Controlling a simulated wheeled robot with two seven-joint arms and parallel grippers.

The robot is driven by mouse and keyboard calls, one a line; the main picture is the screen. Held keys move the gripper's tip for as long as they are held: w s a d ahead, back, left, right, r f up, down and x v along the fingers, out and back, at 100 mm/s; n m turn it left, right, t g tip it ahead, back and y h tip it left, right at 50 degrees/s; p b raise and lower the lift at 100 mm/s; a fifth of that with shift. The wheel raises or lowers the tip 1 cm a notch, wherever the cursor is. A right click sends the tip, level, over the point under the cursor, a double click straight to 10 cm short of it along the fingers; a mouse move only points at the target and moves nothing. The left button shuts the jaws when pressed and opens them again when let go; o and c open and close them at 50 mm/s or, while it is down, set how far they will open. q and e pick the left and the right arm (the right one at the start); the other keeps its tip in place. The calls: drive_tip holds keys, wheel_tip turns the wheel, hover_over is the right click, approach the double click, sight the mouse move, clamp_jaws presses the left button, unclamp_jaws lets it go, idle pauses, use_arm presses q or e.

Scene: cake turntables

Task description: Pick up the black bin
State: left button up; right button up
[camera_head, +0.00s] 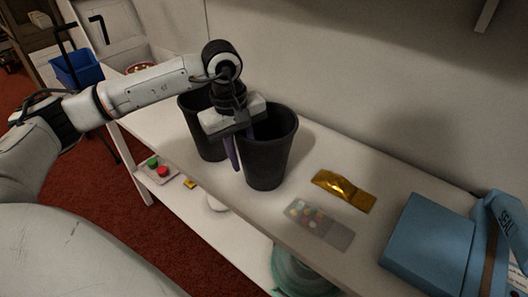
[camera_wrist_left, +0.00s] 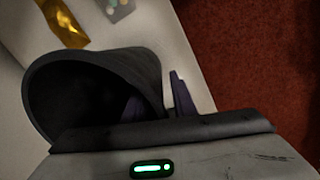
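Two black bins stand upright on a white shelf. The nearer black bin (camera_head: 268,155) is in the middle of the head view, and the other black bin (camera_head: 203,130) is behind it to the left, partly hidden by my arm. My left gripper (camera_head: 243,152) points down over the nearer bin's left rim. One dark purple finger is outside the wall, with a small gap to it. The other finger is inside the bin, mostly hidden. The left wrist view shows the bin's open mouth (camera_wrist_left: 75,95) and a finger on each side of the wall. My right gripper is not seen.
On the white shelf (camera_head: 345,235) right of the bins lie a gold packet (camera_head: 343,190) and a clear packet with coloured pieces (camera_head: 318,223). A blue box (camera_head: 430,243) is at the right. The wall is close behind. A blue bin (camera_head: 77,69) is at far left.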

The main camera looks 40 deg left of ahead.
use_arm(q)
drive_tip(key=shift+w+d+f, duration=0.1)
drive_tip(key=shift+f, duration=0.55)
clamp_jaws()
drive_tip(key=shift+r, duration=0.1)
wheel_tip(320, 180, up, 10)
idle(2.1)
